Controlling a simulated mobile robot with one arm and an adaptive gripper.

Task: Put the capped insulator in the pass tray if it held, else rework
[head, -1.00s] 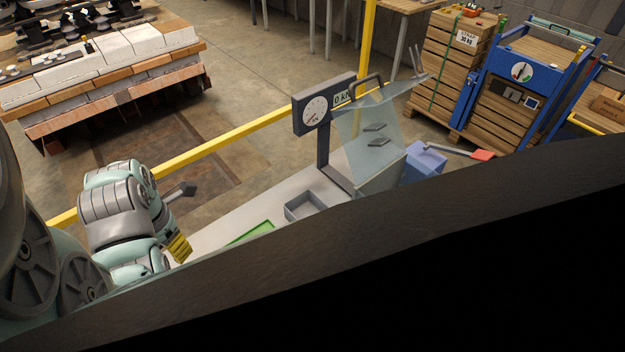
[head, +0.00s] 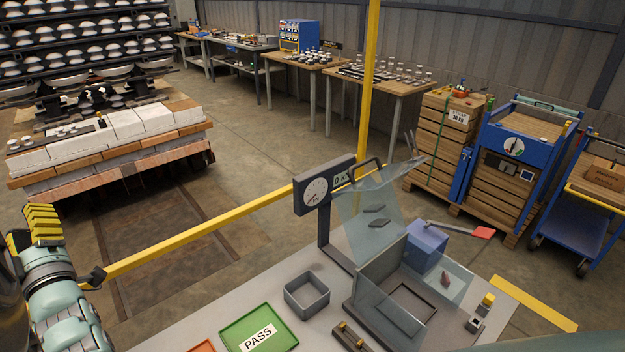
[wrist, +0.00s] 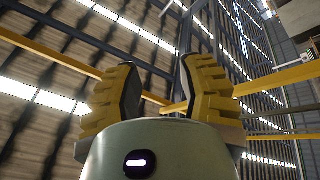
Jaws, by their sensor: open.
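The green pass tray (head: 254,314), with a white PASS label, lies empty at the front of the grey bench. A corner of an orange tray (head: 203,346) shows at its left; its label is out of view. A test stand with a round dial (head: 315,192) and clear shields stands on the bench. A small reddish-brown piece (head: 445,280) shows behind a shield; I cannot tell if it is the capped insulator. My gripper (head: 42,222) is at the far left, off the bench, pointing up. In the wrist view my gripper (wrist: 160,80) is open and empty.
An open grey box (head: 307,295) stands between the pass tray and the stand. A blue block (head: 426,243) and a red-ended lever (head: 460,229) are at the stand's right. A yellow rail (head: 200,235) runs behind the bench, with a yellow post (head: 370,90) beyond.

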